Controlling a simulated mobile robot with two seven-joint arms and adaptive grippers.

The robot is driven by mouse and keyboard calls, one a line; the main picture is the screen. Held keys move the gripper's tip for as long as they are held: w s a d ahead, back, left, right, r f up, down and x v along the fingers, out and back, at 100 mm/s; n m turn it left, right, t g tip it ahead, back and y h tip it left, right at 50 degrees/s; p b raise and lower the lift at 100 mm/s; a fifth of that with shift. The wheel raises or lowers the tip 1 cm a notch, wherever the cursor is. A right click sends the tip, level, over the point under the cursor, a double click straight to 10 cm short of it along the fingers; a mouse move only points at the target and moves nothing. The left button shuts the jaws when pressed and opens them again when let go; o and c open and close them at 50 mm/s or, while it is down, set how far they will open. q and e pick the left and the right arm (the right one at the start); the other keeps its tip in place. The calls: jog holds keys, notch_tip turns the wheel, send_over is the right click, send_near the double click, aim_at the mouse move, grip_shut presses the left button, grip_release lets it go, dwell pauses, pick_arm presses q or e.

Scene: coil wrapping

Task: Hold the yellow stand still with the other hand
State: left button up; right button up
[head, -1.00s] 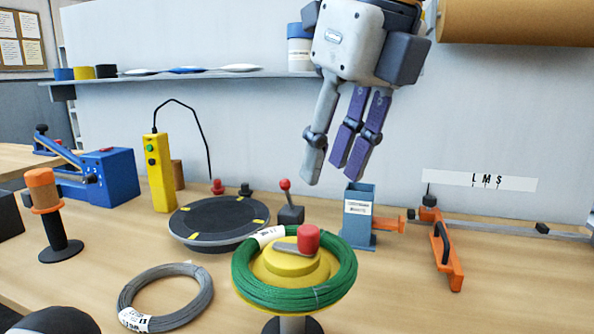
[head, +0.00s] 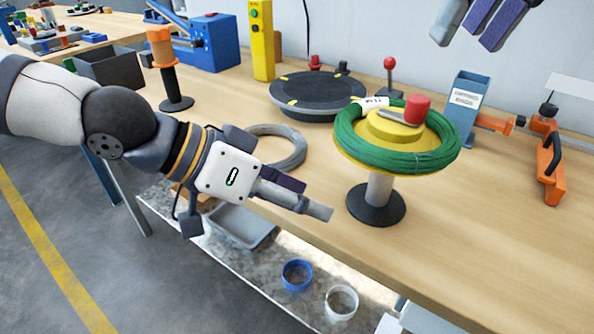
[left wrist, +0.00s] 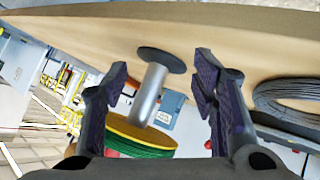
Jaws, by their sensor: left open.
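The yellow stand (head: 392,130) has a yellow disc on a grey post (head: 379,188) and a round black base (head: 376,211). A green wire coil (head: 437,158) lies around its top, with a red knob (head: 416,109) above. My left gripper (head: 316,207) is open, left of the post and apart from it, fingers pointing towards the stand. In the left wrist view the stand appears inverted, with its post (left wrist: 149,95) seen between the open fingers (left wrist: 162,85). My right gripper (head: 483,22) hangs open and empty at the top right, partly cut off.
A grey wire coil (head: 284,150) lies behind my left gripper. A black turntable (head: 318,92) stands behind the stand. A blue holder (head: 468,95) and an orange clamp (head: 551,160) are to its right. The table's front edge runs close below my left gripper.

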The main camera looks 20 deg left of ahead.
aim_at(370, 180)
pick_arm(q)
jog(key=w+r+m, duration=0.1)
jog(key=w+r+m+t+h, duration=0.1)
jog(key=w+m, duration=0.1)
jog(key=w+r+m+t+h, duration=0.1)
jog(key=w, duration=0.1)
jog(key=shift+w+a+r, duration=0.1)
jog(key=shift+a+r, duration=0.15)
jog(key=shift+r, duration=0.1)
jog(key=shift+s+a+m+g+h, duration=0.15)
jog(key=shift+s+m+g+h, duration=0.4)
jog(key=shift+s+m, duration=0.7)
jog(key=shift+w+d+f, duration=0.1)
jog(key=shift+d, duration=0.15)
jog(key=x, duration=1.1)
jog(key=shift+w+d+f, duration=0.1)
grip_shut()
